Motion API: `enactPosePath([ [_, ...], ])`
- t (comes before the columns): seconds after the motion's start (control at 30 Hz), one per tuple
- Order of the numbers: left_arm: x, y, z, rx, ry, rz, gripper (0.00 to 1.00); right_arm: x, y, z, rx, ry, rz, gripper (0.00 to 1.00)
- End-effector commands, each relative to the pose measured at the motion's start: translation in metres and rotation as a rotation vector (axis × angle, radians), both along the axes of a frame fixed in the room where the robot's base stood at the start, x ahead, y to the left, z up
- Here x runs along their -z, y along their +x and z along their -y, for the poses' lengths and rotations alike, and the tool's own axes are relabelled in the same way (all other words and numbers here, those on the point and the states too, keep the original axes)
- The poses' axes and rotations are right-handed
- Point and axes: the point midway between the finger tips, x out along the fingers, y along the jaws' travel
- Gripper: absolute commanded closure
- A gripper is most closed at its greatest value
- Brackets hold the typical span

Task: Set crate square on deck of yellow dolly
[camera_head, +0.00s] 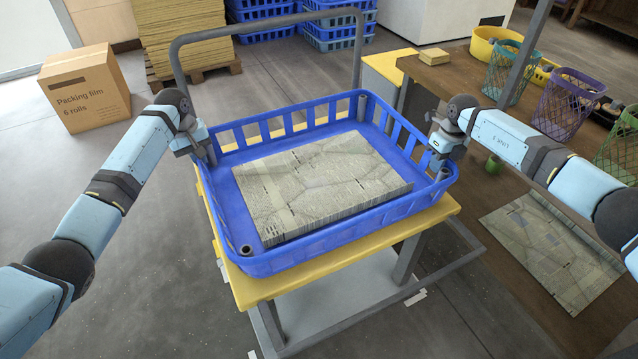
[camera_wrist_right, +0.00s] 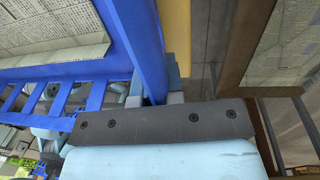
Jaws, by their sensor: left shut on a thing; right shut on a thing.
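The blue crate (camera_head: 345,232) with slotted walls is over the yellow deck of the dolly (camera_head: 350,255), its sides roughly in line with the deck edges. Yellow shows along the front and right edges. I cannot tell whether the crate's base touches the deck. A grey printed sheet (camera_head: 320,185) lies inside. My left gripper (camera_head: 208,155) is shut on the crate's left wall near the back. My right gripper (camera_head: 443,163) is shut on the right wall. In the right wrist view the blue wall (camera_wrist_right: 143,45) runs between my right fingers (camera_wrist_right: 155,98).
The dolly's grey push handle (camera_head: 265,33) rises behind the crate. A brown table (camera_head: 470,185) with baskets and a printed sheet (camera_head: 548,250) is close on the right. A carton (camera_head: 85,88) and a pallet stack (camera_head: 185,40) stand at the back left. Front-left floor is clear.

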Motion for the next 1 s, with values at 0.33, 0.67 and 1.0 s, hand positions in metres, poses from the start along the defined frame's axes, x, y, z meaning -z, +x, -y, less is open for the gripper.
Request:
enactPosePath([
  [0.33,0.011,0.0,-0.001,-0.001,0.001,-0.001,0.66,0.011,0.0,0.0,0.001,0.0,0.0,0.66],
  [0.67,0.011,0.0,0.0,0.0,0.001,0.0,0.66,0.011,0.0,0.0,0.0,0.0,0.0,0.66],
  [1.0,-0.014,0.0,-0.003,-0.001,0.0,0.004,0.66,0.01,0.0,0.0,0.0,0.0,0.0,0.66],
])
